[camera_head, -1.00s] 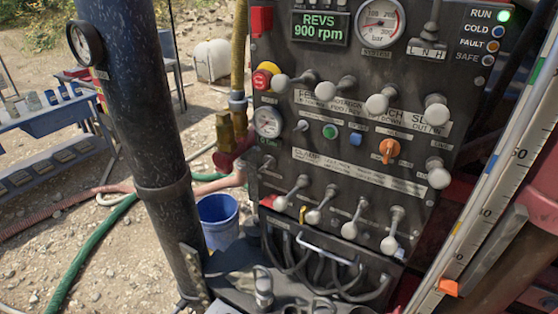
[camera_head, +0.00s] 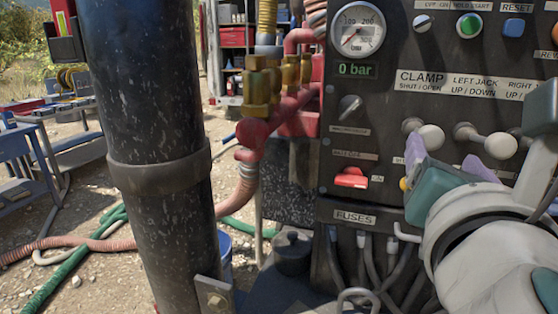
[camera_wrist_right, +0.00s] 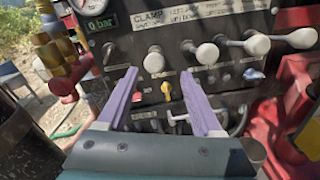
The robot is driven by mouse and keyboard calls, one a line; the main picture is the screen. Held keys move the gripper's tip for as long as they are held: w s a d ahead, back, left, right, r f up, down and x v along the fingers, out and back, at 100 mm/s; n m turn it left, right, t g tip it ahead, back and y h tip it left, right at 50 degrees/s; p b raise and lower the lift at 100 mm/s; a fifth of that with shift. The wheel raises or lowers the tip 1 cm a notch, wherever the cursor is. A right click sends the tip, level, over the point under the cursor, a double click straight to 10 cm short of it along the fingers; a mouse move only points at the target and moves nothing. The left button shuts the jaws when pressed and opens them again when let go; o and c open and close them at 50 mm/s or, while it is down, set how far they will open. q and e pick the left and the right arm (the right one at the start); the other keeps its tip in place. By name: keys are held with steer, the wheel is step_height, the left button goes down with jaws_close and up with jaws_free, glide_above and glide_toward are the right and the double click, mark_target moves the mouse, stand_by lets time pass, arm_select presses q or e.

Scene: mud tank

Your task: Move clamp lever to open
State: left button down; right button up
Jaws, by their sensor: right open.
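The control panel (camera_head: 380,100) carries a CLAMP SHUT/OPEN label (camera_head: 420,80) above a row of levers. The clamp lever (camera_head: 430,137) is the leftmost, a pale round knob on a short stem, pointing out toward me and slightly right. It also shows in the right wrist view (camera_wrist_right: 154,61), just beyond the fingertips. My right gripper (camera_head: 447,162) has purple fingers, spread apart and empty, close to the lever knob. In the wrist view the gripper (camera_wrist_right: 160,73) has its fingers on either side of the knob; I cannot tell whether they touch it. My left gripper is not in view.
A second lever (camera_head: 488,142) stands close to the right. A red switch (camera_head: 352,179) and a yellow knob (camera_wrist_right: 166,92) sit below. Cables (camera_head: 375,262) hang under the panel. A thick black post (camera_head: 150,130) and brass valves (camera_head: 262,88) stand left.

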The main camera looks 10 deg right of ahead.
mark_target(426, 130)
steer(key=shift+w+a+f+n, duration=0.15)
steer(key=shift+w+a+n, duration=0.25)
steer(key=shift+n, duration=0.1)
steer(key=shift+w+d, duration=0.15)
steer(key=shift+w, duration=0.15)
steer(key=p+x, duration=0.1)
steer(key=x, duration=0.7)
steer(key=shift+d+p, duration=0.25)
steer(key=shift+p, duration=0.1)
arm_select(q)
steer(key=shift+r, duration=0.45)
arm_select(e)
steer(key=shift+w+d, duration=0.25)
steer(key=shift+w, duration=0.1)
steer(key=shift+c, duration=0.3)
jaws_close()
